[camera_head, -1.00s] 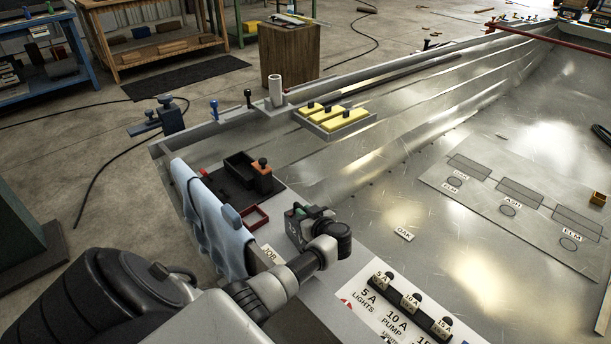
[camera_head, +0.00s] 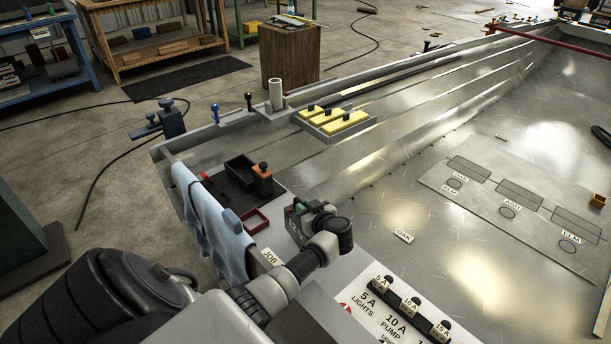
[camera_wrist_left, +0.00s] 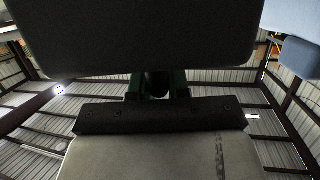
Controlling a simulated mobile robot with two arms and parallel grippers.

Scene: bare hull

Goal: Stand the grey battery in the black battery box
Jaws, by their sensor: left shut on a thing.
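My left gripper (camera_head: 303,209) is shut on the black knob of a dark grey block, which looks like the grey battery (camera_head: 291,225). In the left wrist view the battery (camera_wrist_left: 150,40) fills the top, and the knob sits between the green fingers (camera_wrist_left: 157,84). The battery's underside is hidden there. The black battery box (camera_head: 238,163) stands on the hull's ledge, beyond and left of the gripper, apart from the battery. An orange battery (camera_head: 262,181) with a black knob stands at its right end. My right gripper is not in view.
A dark red empty frame (camera_head: 256,221) lies between gripper and box. A blue cloth (camera_head: 214,225) hangs over the near edge. Yellow blocks (camera_head: 343,121) sit in a tray farther off. A fuse strip (camera_head: 409,308) lies nearer. The metal floor to the right is largely clear.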

